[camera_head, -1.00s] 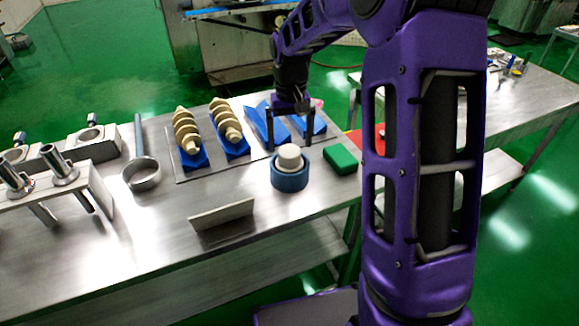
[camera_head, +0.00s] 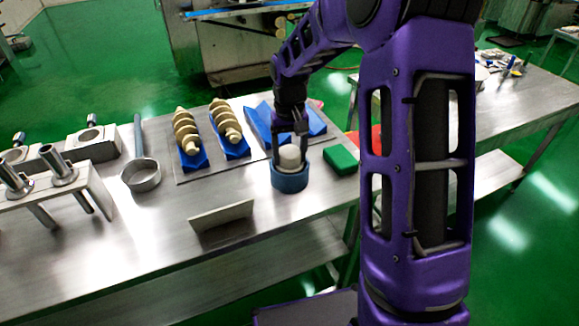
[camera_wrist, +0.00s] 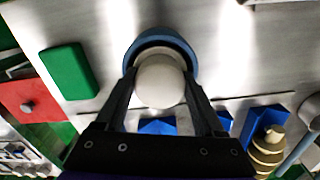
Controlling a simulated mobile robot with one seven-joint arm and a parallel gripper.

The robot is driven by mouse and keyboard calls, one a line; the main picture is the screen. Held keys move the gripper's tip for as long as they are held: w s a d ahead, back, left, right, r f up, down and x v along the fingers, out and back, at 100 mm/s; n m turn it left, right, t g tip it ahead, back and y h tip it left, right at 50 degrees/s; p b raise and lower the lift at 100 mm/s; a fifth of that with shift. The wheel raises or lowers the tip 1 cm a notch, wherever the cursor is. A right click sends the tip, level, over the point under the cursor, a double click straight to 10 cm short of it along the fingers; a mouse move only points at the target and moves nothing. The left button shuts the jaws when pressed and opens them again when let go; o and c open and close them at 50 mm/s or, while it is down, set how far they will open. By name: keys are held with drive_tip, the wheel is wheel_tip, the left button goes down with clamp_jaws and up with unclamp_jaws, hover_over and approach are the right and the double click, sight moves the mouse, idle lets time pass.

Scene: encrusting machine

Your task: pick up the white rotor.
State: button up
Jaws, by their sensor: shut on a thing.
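The white rotor (camera_head: 290,157) is a pale rounded cylinder standing upright in a round blue holder (camera_head: 289,181) on the metal table. My gripper (camera_head: 290,148) reaches down from above with its fingers on either side of the rotor. In the wrist view the rotor (camera_wrist: 160,81) sits between the fingertips, and my gripper (camera_wrist: 159,90) is shut on it. The blue holder (camera_wrist: 161,40) still surrounds the rotor's lower part, which is hidden.
A green block (camera_head: 341,161) lies close right of the holder. A low metal plate (camera_head: 222,217) stands in front. Two tan screws (camera_head: 187,132) (camera_head: 225,122) rest on blue supports behind left. A ring-ended tool (camera_head: 140,175) lies further left. The table's front right is clear.

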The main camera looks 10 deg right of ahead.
clamp_jaws()
drive_tip(key=shift+r, duration=0.15)
wheel_tip(320, 180, up, 10)
drive_tip(key=shift+f+p, duration=0.1)
drive_tip(key=shift+p, duration=0.35)
